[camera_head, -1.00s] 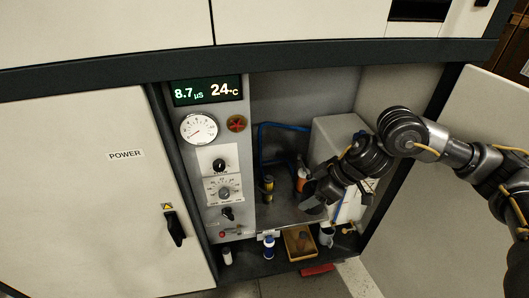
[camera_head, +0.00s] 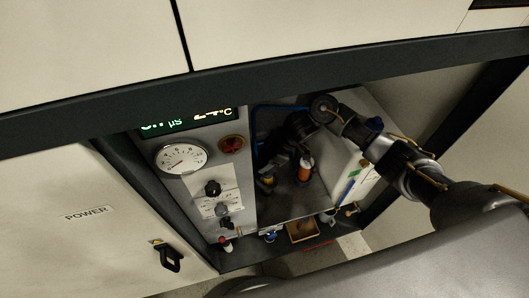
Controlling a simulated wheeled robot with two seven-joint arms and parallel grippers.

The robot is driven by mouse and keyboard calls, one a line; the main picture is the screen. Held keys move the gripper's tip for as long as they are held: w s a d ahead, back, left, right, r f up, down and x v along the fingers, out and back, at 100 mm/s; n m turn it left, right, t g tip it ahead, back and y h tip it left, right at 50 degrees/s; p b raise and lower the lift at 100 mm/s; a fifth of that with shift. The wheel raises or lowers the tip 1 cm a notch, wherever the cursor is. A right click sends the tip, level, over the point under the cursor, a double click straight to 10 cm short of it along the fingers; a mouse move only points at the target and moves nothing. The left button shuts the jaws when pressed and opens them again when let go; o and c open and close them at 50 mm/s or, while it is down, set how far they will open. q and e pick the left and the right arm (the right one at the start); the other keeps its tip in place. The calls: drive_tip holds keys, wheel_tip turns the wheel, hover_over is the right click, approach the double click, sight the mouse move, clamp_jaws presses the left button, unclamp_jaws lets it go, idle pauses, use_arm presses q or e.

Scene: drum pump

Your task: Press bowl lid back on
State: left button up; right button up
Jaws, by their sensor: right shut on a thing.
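My right gripper (camera_head: 292,148) is a dark shape inside the open cabinet, at the end of the arm that comes in from the right. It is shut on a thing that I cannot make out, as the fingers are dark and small. Just right of and below it stands an orange cylinder (camera_head: 305,171) with a dark top. Left of and below it is a small dark and yellow cylinder (camera_head: 267,181). I cannot pick out the bowl or its lid for certain. My left gripper is not in view.
A grey control panel (camera_head: 216,160) with a round gauge (camera_head: 181,158) and knobs stands left of the opening. A white box (camera_head: 345,183) is at its right. A blue pipe (camera_head: 283,106) runs behind.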

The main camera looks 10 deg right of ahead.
drive_tip(key=shift+f, duration=0.15)
drive_tip(key=shift+f+b, duration=0.4)
drive_tip(key=shift+b, duration=0.15)
drive_tip(key=shift+f+b, duration=0.8)
drive_tip(key=shift+b, duration=0.1)
wheel_tip(320, 180, down, 2)
drive_tip(key=shift+f+b, duration=0.1)
drive_tip(key=shift+b, duration=0.45)
drive_tip(key=shift+f+b, duration=0.4)
drive_tip(key=shift+f, duration=0.2)
drive_tip(key=shift+f+b, duration=0.35)
drive_tip(key=shift+f, duration=0.25)
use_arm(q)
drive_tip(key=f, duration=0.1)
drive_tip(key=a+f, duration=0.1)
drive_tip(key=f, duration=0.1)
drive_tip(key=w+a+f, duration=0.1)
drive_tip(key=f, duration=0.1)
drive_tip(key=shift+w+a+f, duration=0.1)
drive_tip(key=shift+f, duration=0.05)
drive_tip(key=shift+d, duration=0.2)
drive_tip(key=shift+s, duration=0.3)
